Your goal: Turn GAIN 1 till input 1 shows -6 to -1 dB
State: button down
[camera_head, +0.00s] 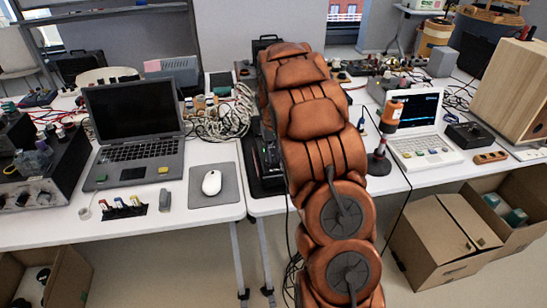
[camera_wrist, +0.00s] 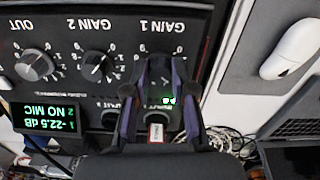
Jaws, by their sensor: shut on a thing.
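In the wrist view, which shows the panel upside down, my gripper (camera_wrist: 164,66) is shut on the GAIN 1 knob (camera_wrist: 163,76), a finger on each side. The fingers hide most of this knob. The GAIN 1 label sits just beyond the fingertips. The small display (camera_wrist: 46,119) reads "1 -22.5 dB" and "2 NO MIC" in green. A cable plug with a white and red tag (camera_wrist: 156,133) sits at an input socket between the fingers. In the head view my arm covers the gripper and most of the black audio box (camera_head: 266,162).
The GAIN 2 knob (camera_wrist: 98,66) and OUT knob (camera_wrist: 34,65) are beside GAIN 1. A white mouse (camera_head: 211,183) on a grey pad and a laptop (camera_head: 136,160) lie left of the box. A microphone on a stand (camera_head: 388,118) and a white laptop (camera_head: 418,150) are to the right.

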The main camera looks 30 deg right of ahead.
jog(key=m+b, duration=0.1)
jog(key=m, duration=0.3)
jog(key=shift+s+f+m, duration=0.1)
jog(key=shift+f+m, duration=0.05)
jog(key=shift+m, duration=0.15)
jog(key=m+b, duration=0.1)
jog(key=m, duration=0.3)
jog(key=shift+m, duration=0.3)
jog(key=m, duration=0.4)
jog(key=shift+b, duration=0.3)
jog(key=m, duration=0.5)
jog(key=shift+m, duration=0.3)
jog(key=c, duration=1)
grip_release()
jog(key=shift+o, duration=0.2)
jog(key=shift+r, duration=0.2)
